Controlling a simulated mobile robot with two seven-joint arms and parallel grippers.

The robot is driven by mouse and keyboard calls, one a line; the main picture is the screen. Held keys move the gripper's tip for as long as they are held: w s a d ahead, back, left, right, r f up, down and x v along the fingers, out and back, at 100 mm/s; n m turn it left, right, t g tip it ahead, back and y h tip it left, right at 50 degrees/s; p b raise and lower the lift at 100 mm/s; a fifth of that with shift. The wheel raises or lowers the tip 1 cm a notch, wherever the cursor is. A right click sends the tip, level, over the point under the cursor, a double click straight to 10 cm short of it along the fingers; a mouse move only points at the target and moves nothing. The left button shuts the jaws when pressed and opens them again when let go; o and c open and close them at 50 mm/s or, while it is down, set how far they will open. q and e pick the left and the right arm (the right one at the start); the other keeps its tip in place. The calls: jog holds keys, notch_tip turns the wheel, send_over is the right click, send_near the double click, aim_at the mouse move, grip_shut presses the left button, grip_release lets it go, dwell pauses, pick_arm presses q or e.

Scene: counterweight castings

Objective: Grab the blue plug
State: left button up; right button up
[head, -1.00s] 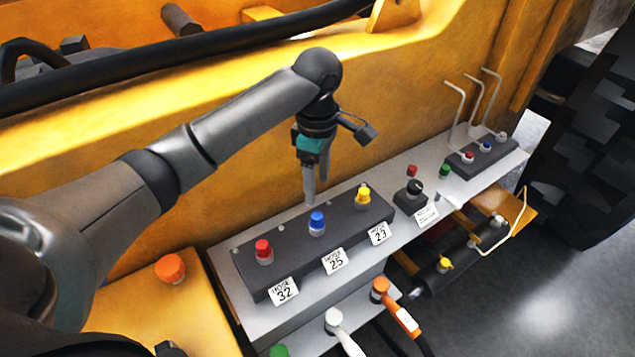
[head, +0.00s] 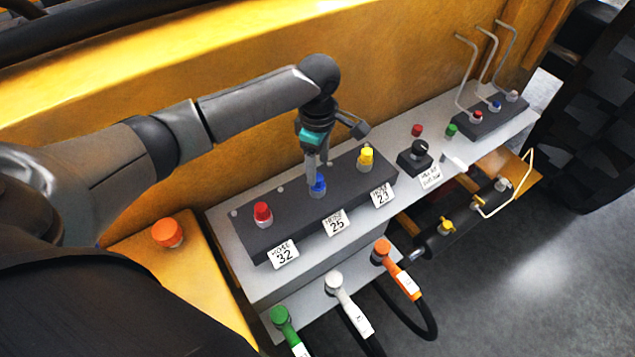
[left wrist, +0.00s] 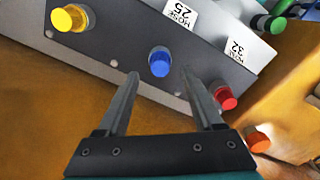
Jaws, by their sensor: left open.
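The blue plug (head: 318,187) stands in the middle of a dark block (head: 345,205), behind the label HOSE 25. A red plug (head: 263,214) and a yellow plug (head: 366,157) stand on either side of it. My left gripper (head: 312,186) comes down from above at the blue plug and partly covers it in the head view. In the left wrist view the blue plug (left wrist: 160,61) sits ahead of the tips of my left gripper (left wrist: 160,75), centred between the two fingers. The fingers are apart and hold nothing. My right gripper is not in view.
Green, white and orange hose ends (head: 382,252) are below in front. An orange cap (head: 168,233) is at left. The yellow wall rises close behind.

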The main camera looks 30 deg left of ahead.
aim_at(317, 185)
pick_arm(q)
notch_tip(317, 185, down, 5)
jog(key=shift+a+r, duration=0.15)
jog(key=shift+r, duration=0.05)
grip_shut()
dwell(0.5)
